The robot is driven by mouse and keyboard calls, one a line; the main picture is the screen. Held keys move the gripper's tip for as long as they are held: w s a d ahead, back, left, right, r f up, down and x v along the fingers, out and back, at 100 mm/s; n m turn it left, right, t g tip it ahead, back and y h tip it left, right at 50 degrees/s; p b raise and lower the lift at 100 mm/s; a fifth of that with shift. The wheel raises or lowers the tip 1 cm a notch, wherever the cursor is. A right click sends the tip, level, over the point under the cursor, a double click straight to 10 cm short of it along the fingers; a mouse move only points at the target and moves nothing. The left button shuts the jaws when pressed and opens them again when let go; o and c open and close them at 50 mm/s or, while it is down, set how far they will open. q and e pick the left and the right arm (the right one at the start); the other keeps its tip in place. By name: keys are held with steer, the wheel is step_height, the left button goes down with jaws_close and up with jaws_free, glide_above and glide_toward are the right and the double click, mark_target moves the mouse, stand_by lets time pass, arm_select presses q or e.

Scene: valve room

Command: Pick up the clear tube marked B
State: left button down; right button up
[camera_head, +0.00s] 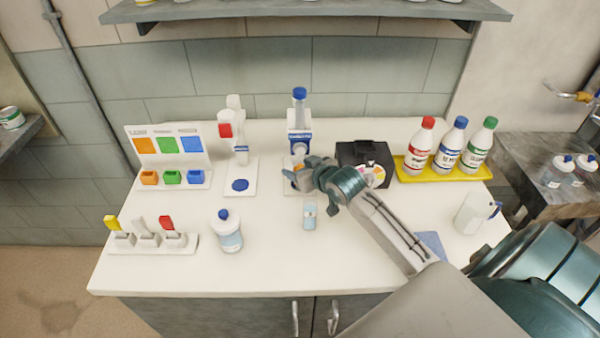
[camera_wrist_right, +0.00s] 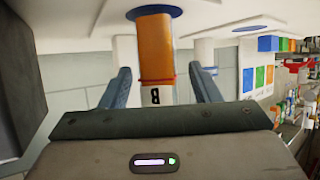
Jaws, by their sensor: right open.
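In the right wrist view, which looks upside down, the tube marked B (camera_wrist_right: 155,50) shows orange contents, a red band and a white label with a black B. Its end meets a blue disc (camera_wrist_right: 155,13) on a white surface. My right gripper (camera_wrist_right: 162,80) is open, with one finger on each side of the tube; contact is not clear. In the head view, my right gripper (camera_head: 291,173) is at the foot of the blue-and-white dispenser (camera_head: 299,128), and it hides most of the tube. My left gripper is not in view.
A dark box (camera_head: 363,155) stands right of my gripper, and a yellow tray (camera_head: 443,168) holds capped bottles. A small clear container (camera_head: 309,216) stands in front. The counter's front middle (camera_head: 270,272) is clear.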

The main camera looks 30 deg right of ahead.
steer(key=c, duration=1.1)
